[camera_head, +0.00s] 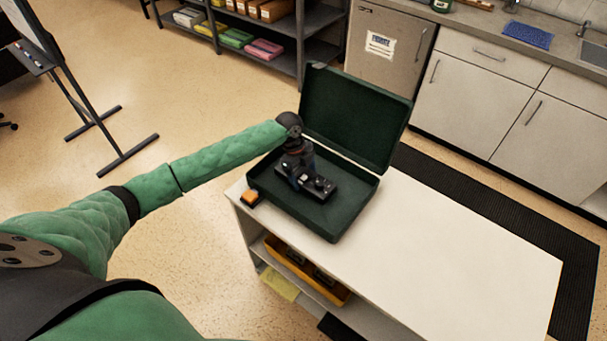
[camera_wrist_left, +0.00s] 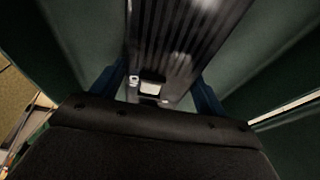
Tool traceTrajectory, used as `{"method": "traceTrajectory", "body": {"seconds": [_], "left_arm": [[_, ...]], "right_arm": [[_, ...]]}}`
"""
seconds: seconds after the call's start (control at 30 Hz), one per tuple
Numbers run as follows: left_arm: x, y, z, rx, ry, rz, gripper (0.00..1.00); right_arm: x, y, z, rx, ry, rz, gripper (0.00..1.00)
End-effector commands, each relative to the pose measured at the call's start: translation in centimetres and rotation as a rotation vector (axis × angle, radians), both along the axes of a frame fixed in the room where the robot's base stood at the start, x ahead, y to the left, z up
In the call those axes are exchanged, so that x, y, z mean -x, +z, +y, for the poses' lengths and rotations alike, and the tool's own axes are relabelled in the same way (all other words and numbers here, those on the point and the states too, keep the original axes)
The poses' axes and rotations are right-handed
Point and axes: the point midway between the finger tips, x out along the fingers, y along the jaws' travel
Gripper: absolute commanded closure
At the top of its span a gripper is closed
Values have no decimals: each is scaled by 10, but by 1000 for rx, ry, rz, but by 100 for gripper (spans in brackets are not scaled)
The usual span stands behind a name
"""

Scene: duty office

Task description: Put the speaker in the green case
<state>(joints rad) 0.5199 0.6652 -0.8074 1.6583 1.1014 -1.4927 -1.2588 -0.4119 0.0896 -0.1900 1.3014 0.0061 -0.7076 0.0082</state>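The green case (camera_head: 345,222) stands open on the white table, its lid (camera_head: 355,115) raised at the back. The black speaker (camera_head: 322,188) is inside the case's walls, low over or on its floor; I cannot tell if it touches the floor. My left gripper (camera_head: 300,175) reaches down into the case from above, onto the speaker. In the left wrist view the ribbed speaker (camera_wrist_left: 165,50) lies between the blue fingers of the left gripper (camera_wrist_left: 155,85), which appear to press on both its sides. My right gripper is not in view.
A small orange and black object (camera_head: 250,197) sits at the table's left corner beside the case. The white tabletop (camera_head: 450,245) right of the case is clear. A yellow bin (camera_head: 300,268) is on the shelf below. Cabinets (camera_head: 490,90) stand behind.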

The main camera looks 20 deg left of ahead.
Motion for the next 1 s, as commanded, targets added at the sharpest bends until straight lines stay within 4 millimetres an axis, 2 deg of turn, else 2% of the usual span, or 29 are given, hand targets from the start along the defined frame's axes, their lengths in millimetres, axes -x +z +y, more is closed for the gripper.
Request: {"method": "traceTrajectory", "body": {"seconds": [0.03,0.1,0.37,0.53,0.63,1.0], "left_arm": [[0,0,0,0,0,0,16],[0,0,0,0,0,0,7],[0,1,0,0,0,0,7],[-1,10,3,0,1,0,7],[-4,24,7,0,0,-3,7],[-10,91,26,1,0,-2,7]], "right_arm": [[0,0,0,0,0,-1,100],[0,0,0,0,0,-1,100],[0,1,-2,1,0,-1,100],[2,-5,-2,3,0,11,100],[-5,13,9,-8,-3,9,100],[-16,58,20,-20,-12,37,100]]}}
